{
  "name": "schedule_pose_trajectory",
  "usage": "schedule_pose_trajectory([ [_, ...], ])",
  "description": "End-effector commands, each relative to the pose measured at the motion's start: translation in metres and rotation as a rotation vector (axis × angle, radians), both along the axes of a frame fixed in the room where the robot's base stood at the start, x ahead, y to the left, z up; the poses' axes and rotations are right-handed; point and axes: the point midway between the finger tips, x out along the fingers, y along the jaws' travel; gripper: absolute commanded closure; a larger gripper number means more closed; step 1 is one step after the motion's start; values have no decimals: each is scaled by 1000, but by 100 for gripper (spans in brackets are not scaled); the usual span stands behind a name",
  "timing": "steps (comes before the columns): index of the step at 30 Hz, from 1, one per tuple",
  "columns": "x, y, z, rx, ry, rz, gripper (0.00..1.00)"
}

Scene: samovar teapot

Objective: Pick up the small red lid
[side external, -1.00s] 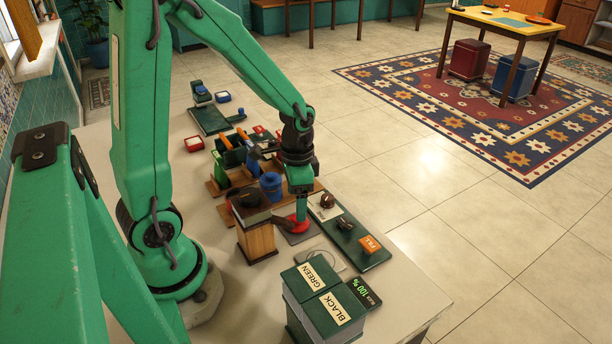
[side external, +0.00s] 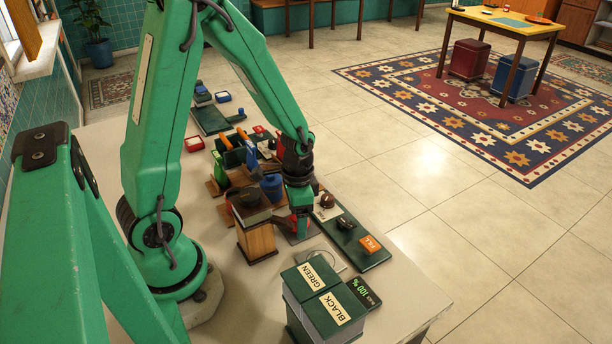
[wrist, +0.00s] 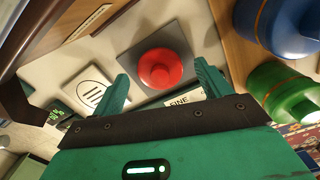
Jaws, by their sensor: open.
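The small red lid (wrist: 160,67), round with a raised knob, lies on a dark square pad (wrist: 185,45) in the wrist view. My gripper (wrist: 162,80) is open, with one green finger to each side of the lid in the picture; neither visibly grips it. In the side external view my gripper (side external: 299,226) is low at the pad, in front of most of the lid, and only a bit of red shows beside it. How high the fingertips are above the pad is hard to tell.
A wooden box with a dark top (side external: 256,232) stands close left of my gripper. A blue canister (side external: 271,187) is behind it. A dark green board (side external: 362,248) with an orange block lies to the right. Boxes labelled GREEN and BLACK (side external: 325,305) stand in front.

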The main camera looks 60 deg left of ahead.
Motion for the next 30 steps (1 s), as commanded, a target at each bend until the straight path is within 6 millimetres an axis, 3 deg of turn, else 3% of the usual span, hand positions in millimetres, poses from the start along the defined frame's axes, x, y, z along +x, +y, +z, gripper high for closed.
schedule_pose_trajectory([
  [8,0,0,0,0,0,0,23],
  [15,0,0,0,0,0,0,70],
  [30,0,0,3,0,-1,0,71],
])
